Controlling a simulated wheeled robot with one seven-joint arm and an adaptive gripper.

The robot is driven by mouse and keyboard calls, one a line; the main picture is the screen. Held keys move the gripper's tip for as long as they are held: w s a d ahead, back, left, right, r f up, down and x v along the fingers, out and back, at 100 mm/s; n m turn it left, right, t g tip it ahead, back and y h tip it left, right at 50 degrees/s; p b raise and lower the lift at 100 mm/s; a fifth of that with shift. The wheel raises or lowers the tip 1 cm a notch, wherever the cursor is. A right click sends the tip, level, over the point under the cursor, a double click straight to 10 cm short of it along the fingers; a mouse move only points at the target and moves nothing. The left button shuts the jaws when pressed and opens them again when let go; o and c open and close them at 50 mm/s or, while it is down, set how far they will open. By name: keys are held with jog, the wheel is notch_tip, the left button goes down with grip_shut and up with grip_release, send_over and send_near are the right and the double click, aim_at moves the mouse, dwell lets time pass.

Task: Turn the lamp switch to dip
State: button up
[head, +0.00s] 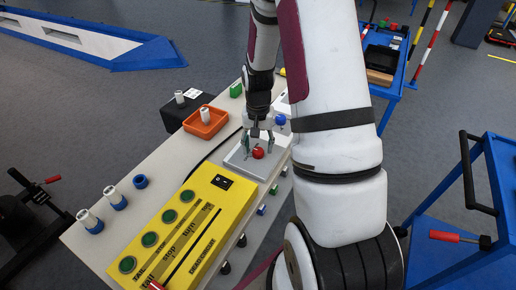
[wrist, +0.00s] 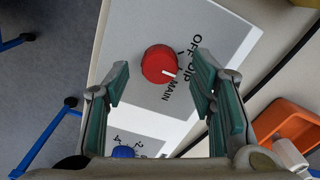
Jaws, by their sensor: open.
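The lamp switch is a red round knob (head: 258,153) on a grey-white panel (head: 240,163) at the far end of the bench. In the wrist view the knob (wrist: 157,61) carries a white pointer mark, with OFF, DIP and MAIN printed around its right side. The mark points toward the DIP and MAIN side; I cannot tell exactly which label it meets. My gripper (head: 259,143) is open above the panel. In the wrist view its two green-padded fingers (wrist: 160,75) stand on either side of the knob, apart from it.
A blue knob (wrist: 123,152) with numbers sits on a neighbouring panel. An orange tray (head: 205,122) with a white cylinder lies left of the gripper. A yellow panel (head: 175,240) with several green buttons is nearer. A blue cart (head: 480,215) stands at right.

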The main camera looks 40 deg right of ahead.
notch_tip(320, 180, up, 10)
jog(key=shift+r, duration=0.15)
dwell(0.7)
notch_tip(320, 180, up, 9)
jog(key=n+t+p, duration=0.1)
jog(key=n+p, duration=0.1)
send_over(258, 151)
jog(key=s+a, duration=0.2)
jog(key=a, duration=0.3)
jog(key=s+a+r+n+t+p, duration=0.1)
jog(key=s+a+r+n+p, duration=0.1)
jog(key=s+a+r, duration=0.5)
jog(key=s+a+r+n+t+p, duration=0.1)
jog(key=s+a+r+n, duration=0.1)
jog(key=s+r, duration=0.3)
jog(key=s+a+r+n+t+p, duration=0.1)
jog(key=s+a+r+n+p, duration=0.1)
jog(key=s, duration=0.6)
jog(key=a+r+n, duration=0.1)
jog(key=a+r, duration=0.1)
jog(key=a, duration=0.1)
jog(key=shift+a+r+n, duration=0.25)
jog(key=shift+r+n, duration=0.05)
jog(key=shift+r, duration=0.05)
jog(key=shift+s, duration=0.1)
